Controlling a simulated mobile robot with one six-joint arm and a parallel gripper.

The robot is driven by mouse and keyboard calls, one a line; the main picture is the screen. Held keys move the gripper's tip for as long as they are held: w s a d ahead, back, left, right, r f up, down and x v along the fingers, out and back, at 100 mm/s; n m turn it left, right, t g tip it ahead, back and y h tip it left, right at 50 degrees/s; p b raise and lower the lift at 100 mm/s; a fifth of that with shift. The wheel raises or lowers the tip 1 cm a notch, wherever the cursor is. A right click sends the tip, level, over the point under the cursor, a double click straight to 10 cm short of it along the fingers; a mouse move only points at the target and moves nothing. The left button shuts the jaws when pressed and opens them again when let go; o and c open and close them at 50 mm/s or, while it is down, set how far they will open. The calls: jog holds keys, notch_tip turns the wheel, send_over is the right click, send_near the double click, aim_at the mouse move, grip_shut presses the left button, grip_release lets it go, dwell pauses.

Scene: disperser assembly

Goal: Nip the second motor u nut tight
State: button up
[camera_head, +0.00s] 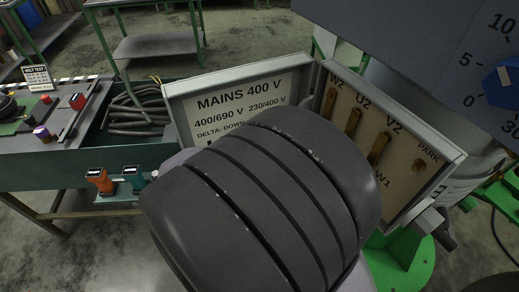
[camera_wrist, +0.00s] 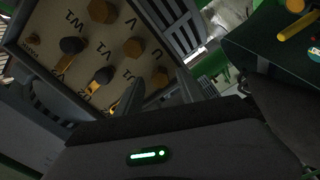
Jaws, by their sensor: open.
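The motor's terminal board shows in the wrist view (camera_wrist: 45,50), upside down, with brass hex nuts (camera_wrist: 134,47), dark round-topped pieces (camera_wrist: 71,45) and yellow strips among W, V and U markings. A brass nut (camera_wrist: 158,78) sits by a U marking at the board's edge nearest my gripper. My gripper (camera_wrist: 160,80) is open, its two grey fingers on either side of this nut in the picture. I cannot tell whether they touch it. In the head view the board (camera_head: 345,135) shows W2, U2, V2, W1 and PARK; my arm hides my gripper there.
The box lid (camera_head: 190,107), marked MAINS 400 V, stands open at the left. A control panel with a blue knob (camera_head: 502,82) is at the upper right.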

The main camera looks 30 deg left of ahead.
jog(key=p+v, duration=0.3)
jog(key=v, duration=1.4)
